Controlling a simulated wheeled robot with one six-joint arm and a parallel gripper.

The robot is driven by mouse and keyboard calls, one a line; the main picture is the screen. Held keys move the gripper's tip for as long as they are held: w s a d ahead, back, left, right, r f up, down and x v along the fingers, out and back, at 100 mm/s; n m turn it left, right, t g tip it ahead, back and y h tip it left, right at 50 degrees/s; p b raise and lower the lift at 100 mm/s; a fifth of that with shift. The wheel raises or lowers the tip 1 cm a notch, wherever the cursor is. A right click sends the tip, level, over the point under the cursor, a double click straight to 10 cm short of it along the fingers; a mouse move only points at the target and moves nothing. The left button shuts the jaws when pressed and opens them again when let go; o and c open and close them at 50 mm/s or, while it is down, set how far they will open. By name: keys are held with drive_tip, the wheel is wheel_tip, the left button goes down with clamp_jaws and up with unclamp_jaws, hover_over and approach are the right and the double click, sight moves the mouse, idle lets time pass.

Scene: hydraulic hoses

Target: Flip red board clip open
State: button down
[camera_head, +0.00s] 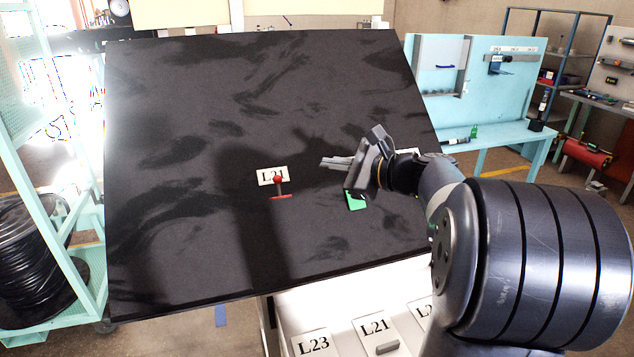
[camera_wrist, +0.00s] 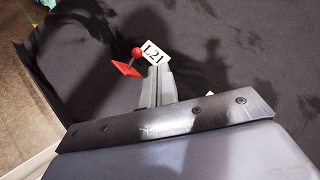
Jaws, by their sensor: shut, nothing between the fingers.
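The red board clip (camera_head: 280,188) is on the dark tilted board (camera_head: 200,110), just below the white L21 label (camera_head: 272,176). It has a flat red base and a stem with a round red knob. In the wrist view the red clip (camera_wrist: 130,63) lies just beyond the fingertips, slightly to the left, beside the L21 label (camera_wrist: 154,51). My gripper (camera_head: 324,162) is shut and empty, to the right of the clip and above the board. In the wrist view the closed fingers (camera_wrist: 155,72) point toward the clip and label, and appear apart from the clip.
A green clip (camera_head: 356,201) is on the board below my gripper, partly hidden. Below the board is a white surface with L23 (camera_head: 313,344) and L21 (camera_head: 375,329) labels. A teal rack (camera_head: 75,190) stands left, a teal workbench (camera_head: 500,138) right. The board's left half is clear.

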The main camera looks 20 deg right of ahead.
drive_tip(key=shift+s+d+r, duration=0.35)
drive_tip(key=shift+d+r, duration=0.2)
drive_tip(key=shift+r, duration=0.05)
drive_tip(key=shift+s+d+r, duration=0.35)
drive_tip(key=shift+d+r, duration=0.15)
drive_tip(key=shift+r, duration=0.1)
